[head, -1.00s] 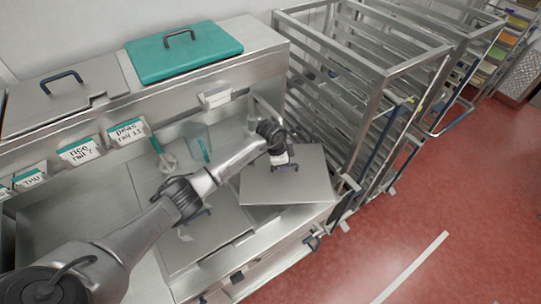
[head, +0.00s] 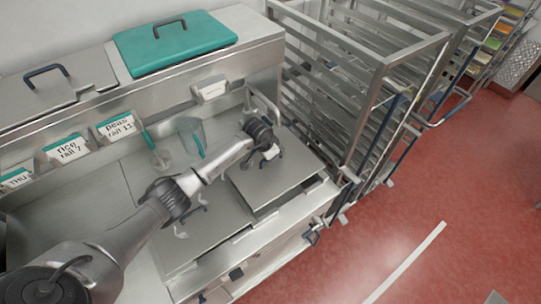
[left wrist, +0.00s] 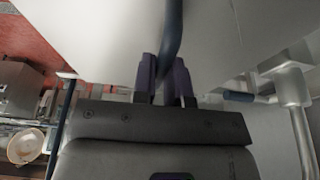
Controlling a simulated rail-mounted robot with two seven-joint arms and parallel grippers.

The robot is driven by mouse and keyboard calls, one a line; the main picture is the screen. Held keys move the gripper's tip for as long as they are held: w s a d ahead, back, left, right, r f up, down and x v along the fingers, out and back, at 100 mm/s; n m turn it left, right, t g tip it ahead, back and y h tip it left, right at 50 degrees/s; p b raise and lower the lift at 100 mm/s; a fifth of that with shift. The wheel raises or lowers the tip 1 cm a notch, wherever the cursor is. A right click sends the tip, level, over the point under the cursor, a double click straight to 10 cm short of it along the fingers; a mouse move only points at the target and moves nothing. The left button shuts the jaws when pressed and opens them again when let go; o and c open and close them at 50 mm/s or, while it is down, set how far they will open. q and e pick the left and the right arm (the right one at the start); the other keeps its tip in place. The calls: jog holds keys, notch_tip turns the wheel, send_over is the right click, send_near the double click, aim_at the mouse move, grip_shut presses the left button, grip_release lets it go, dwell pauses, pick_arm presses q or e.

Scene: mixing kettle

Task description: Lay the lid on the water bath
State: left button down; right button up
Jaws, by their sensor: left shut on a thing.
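My left gripper (head: 268,152) is shut on the dark handle of a flat square steel lid (head: 283,186). In the left wrist view, the two fingers (left wrist: 165,78) close around the dark blue handle (left wrist: 173,30), and the pale lid (left wrist: 240,40) fills the top. In the head view the lid lies roughly level over the right end of the steel counter, where the water bath appears to be. It hides most or all of the bath's opening. I cannot tell whether the lid touches the rim. My right gripper is not in view.
Another steel lid (head: 203,236) with a handle lies left of the held lid. A clear jug (head: 189,135) stands behind. A teal lid (head: 175,42) lies on the upper shelf. A tall rack (head: 370,90) stands close on the right, with red floor (head: 440,200) in front.

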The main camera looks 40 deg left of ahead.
pick_arm(q)
notch_tip(320, 180, down, 4)
jog(key=b, duration=0.3)
jog(key=shift+r+b, duration=0.1)
jog(key=shift+b, duration=0.2)
jog(key=shift+r, duration=0.25)
jog(key=shift+f+p, duration=0.1)
jog(key=shift+p, duration=0.2)
jog(key=shift+f, duration=0.15)
jog(key=shift+p, duration=0.35)
jog(key=shift+f, duration=0.25)
jog(key=shift+f, duration=0.15)
jog(key=shift+f+b, duration=0.65)
jog(key=shift+f, duration=0.25)
